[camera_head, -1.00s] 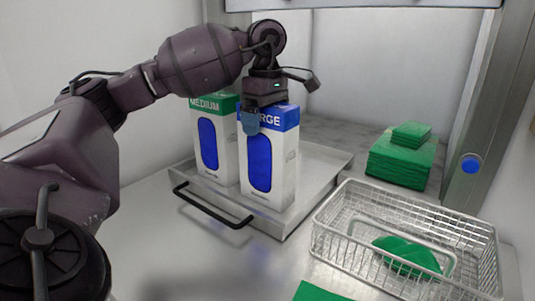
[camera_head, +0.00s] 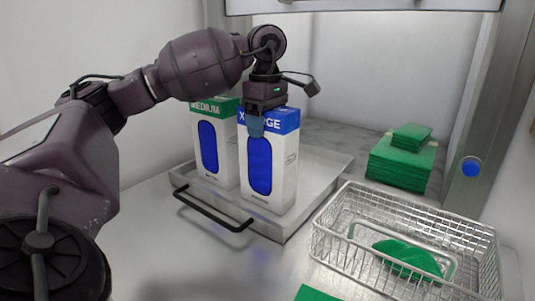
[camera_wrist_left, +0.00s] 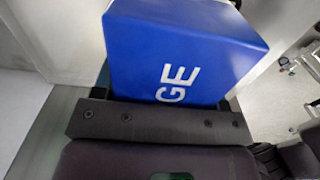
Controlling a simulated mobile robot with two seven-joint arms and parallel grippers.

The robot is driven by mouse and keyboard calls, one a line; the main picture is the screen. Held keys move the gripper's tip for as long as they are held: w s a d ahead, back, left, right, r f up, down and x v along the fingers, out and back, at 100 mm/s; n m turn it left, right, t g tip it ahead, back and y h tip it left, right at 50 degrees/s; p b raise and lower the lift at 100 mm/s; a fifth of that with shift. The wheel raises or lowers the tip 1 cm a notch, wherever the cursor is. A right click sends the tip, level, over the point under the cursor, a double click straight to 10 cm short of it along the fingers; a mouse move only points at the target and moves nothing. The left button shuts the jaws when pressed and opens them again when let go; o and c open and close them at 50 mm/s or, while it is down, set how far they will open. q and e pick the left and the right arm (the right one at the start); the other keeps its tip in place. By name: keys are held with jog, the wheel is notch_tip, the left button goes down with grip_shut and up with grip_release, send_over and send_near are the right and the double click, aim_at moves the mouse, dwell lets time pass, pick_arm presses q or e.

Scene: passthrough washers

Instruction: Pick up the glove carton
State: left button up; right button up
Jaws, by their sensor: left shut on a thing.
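Two white glove cartons stand upright side by side in a shallow metal tray (camera_head: 325,185). The carton with the blue top (camera_head: 281,172), its label partly hidden and ending in "GE", stands on the right. The carton with the green top marked "MEDIUM" (camera_head: 228,153) stands to its left. My left gripper (camera_head: 256,128) comes down from above and is shut on the upper part of the blue-topped carton. In the left wrist view the blue top (camera_wrist_left: 190,50) fills the space just beyond the gripper. My right gripper is not in view.
A wire basket (camera_head: 345,255) with a green item (camera_head: 408,257) inside stands at the right front. A stack of green pads (camera_head: 400,165) lies behind it. The tray has a black handle (camera_head: 212,208) in front. Walls and a metal post close in the sides.

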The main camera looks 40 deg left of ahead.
pick_arm(q)
jog(key=shift+r, duration=0.15)
notch_tip(320, 180, up, 20)
jog(key=p, duration=0.3)
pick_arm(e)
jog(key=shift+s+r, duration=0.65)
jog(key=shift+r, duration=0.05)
pick_arm(q)
jog(key=shift+f, duration=0.2)
dwell(0.6)
